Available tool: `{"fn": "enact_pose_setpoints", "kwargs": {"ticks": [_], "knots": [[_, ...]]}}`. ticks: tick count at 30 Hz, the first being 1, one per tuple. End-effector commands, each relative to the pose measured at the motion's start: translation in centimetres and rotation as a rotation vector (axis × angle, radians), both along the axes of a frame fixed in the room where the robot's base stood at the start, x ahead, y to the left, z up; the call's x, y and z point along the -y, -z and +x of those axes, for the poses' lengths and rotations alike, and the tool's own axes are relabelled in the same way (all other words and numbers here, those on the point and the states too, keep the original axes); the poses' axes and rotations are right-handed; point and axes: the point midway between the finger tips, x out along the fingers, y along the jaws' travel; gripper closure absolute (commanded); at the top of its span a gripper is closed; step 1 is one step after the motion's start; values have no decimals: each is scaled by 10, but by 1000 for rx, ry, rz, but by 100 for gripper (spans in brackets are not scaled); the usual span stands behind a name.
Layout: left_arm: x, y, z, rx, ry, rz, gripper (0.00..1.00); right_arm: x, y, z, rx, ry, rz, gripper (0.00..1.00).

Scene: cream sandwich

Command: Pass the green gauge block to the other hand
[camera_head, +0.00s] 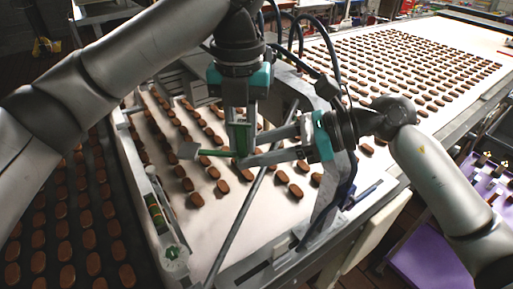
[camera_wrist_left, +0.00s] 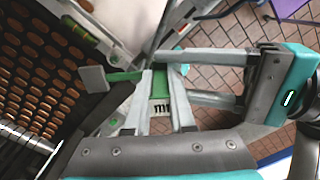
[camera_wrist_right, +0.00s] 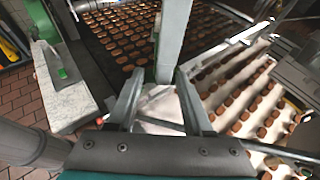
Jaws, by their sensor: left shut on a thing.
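The green gauge block (camera_head: 241,138) is upright between the fingers of my left gripper (camera_head: 238,148), which comes down from above and is shut on it. A green bar with a grey square end (camera_head: 188,151) juts left beside the block. The left wrist view shows the block with dark lettering (camera_wrist_left: 160,105) between the left fingertips. My right gripper (camera_head: 246,152) reaches in from the right, its two fingers apart on either side of the block's lower area. Contact cannot be told. In the right wrist view a left finger (camera_wrist_right: 172,40) stands between the right fingers (camera_wrist_right: 160,100).
A pale conveyor belt (camera_head: 240,225) with several brown biscuits lies below the grippers. A dark belt with more biscuits (camera_head: 65,230) is at left. A metal rail with a green-ended level (camera_head: 158,215) edges the pale belt. A purple tray (camera_head: 425,255) is at right.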

Motion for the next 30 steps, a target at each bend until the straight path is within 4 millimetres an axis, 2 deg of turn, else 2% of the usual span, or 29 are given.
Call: {"fn": "enact_pose_setpoints", "kwargs": {"ticks": [2,12,16,17,18,26,30], "knots": [[0,0,1,3,-1,0,100,0,0,-1,-1,-2,0,62],[0,0,1,4,-3,1,100,0,0,-1,-2,-4,0,100],[-1,0,1,4,-3,1,100,0,0,-1,-2,-5,0,100],[-1,0,1,4,-3,1,77,-1,-1,-1,-1,-5,2,100],[-1,0,1,4,-3,1,72,-1,-1,-1,-1,-5,2,100],[0,0,1,2,-2,1,43,0,-1,-1,0,-3,2,100],[0,0,1,2,-2,1,43,0,-1,-1,-1,-2,2,100]]}}
